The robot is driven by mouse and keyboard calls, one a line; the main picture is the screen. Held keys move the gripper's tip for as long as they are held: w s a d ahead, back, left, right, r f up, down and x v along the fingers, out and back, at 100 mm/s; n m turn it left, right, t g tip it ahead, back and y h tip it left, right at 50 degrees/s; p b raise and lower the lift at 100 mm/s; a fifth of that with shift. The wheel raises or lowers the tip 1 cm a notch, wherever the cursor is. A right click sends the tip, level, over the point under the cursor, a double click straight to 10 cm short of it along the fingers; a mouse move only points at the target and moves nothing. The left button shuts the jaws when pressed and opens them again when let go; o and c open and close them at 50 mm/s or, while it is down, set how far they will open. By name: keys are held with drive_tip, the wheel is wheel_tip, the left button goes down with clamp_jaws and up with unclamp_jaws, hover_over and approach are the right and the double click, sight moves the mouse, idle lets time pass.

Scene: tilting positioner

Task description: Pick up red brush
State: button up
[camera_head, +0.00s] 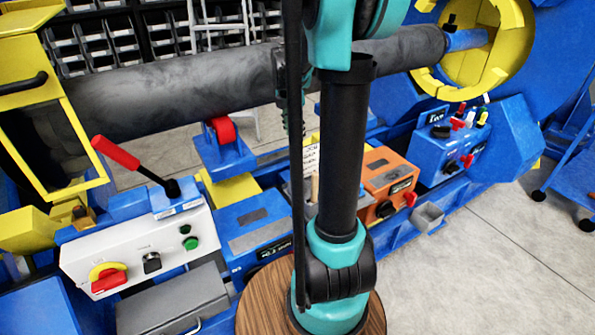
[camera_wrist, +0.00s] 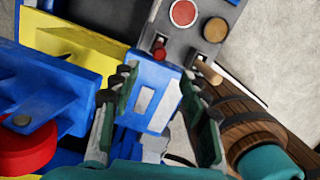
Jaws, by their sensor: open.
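I cannot make out the red brush with certainty. In the wrist view a short dark red, handle-like piece (camera_wrist: 160,48) shows just beyond the fingertips, at the edge of a grey surface; I cannot tell if it is the brush. A tan wooden handle (camera_wrist: 208,72) is to its right, close to the right fingertip. My gripper (camera_wrist: 163,82) is open, with no object visibly held. A blue block with pale panels (camera_wrist: 150,95) shows between the fingers. In the head view my gripper (camera_head: 288,105) is partly hidden behind my arm.
A thick grey pipe (camera_head: 180,85) runs across the back to a yellow chuck (camera_head: 480,60). A red roller (camera_head: 220,130) on a blue stand, a white control panel (camera_head: 140,250) with a red-handled lever (camera_head: 115,152) and an orange box (camera_head: 388,175) crowd the area.

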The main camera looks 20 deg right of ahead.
sight(298, 167)
drive_tip(key=f, duration=0.5)
drive_tip(key=d+f, duration=0.1)
drive_tip(key=f, duration=1)
drive_tip(key=shift+w+d+f, duration=0.2)
drive_tip(key=shift+w+d, duration=0.05)
drive_tip(key=shift+w, duration=0.05)
clamp_jaws()
